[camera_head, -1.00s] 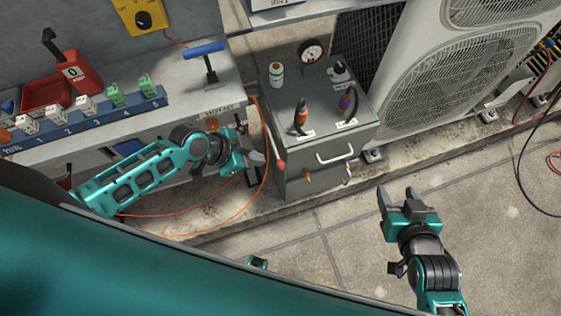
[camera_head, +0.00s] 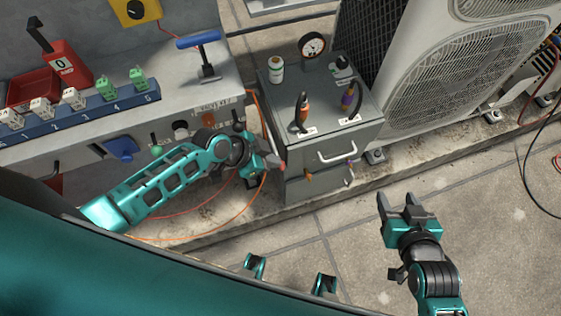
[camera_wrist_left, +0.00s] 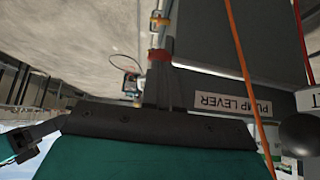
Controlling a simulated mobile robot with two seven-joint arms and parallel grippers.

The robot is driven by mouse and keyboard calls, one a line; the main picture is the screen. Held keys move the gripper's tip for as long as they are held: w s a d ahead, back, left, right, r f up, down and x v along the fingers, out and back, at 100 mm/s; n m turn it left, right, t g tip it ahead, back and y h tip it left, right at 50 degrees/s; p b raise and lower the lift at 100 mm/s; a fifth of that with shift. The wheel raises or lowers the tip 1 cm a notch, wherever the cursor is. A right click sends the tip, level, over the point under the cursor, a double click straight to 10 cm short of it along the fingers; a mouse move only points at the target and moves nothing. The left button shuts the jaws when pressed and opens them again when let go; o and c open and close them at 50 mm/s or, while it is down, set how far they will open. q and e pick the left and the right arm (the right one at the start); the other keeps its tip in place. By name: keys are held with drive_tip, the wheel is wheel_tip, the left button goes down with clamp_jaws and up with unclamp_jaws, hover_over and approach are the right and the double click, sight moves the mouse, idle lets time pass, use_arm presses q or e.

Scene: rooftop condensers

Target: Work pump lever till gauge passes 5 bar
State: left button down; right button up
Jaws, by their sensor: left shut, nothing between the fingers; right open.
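The grey pump cabinet (camera_head: 330,160) stands in the middle of the head view. The round gauge (camera_head: 312,45) is on its top at the back; its reading is too small to tell. The pump lever (camera_head: 268,132) runs down the cabinet's left side to a red end, partly behind my gripper. My left gripper (camera_head: 273,164) is shut and empty, its fingertips close to that red end; I cannot tell if they touch. An upside-down "PUMP LEVER" label (camera_wrist_left: 233,104) shows in the left wrist view. My right gripper (camera_head: 397,202) is open and empty above the paving.
A bench (camera_head: 195,95) with a blue T-handle (camera_head: 198,40), numbered blue rack (camera_head: 85,117) and red tray (camera_head: 32,88) is at left. An orange hose (camera_wrist_left: 245,70) hangs near my left gripper. Condenser units (camera_head: 440,65) stand behind right. Paving at front right is clear.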

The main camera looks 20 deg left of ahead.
use_arm(q)
drive_tip(key=shift+f, duration=0.1)
wheel_tip(320, 180, down, 4)
drive_tip(key=b, duration=0.3)
drive_tip(key=shift+f+b, duration=0.15)
drive_tip(key=shift+b, duration=0.25)
drive_tip(key=shift+s+a+r+p, duration=0.3)
drive_tip(key=shift+s+a, duration=0.15)
drive_tip(key=shift+a, duration=0.2)
drive_tip(key=shift+s+a+r+p, duration=0.3)
drive_tip(key=shift+s+a, duration=0.1)
drive_tip(key=shift+a, duration=0.2)
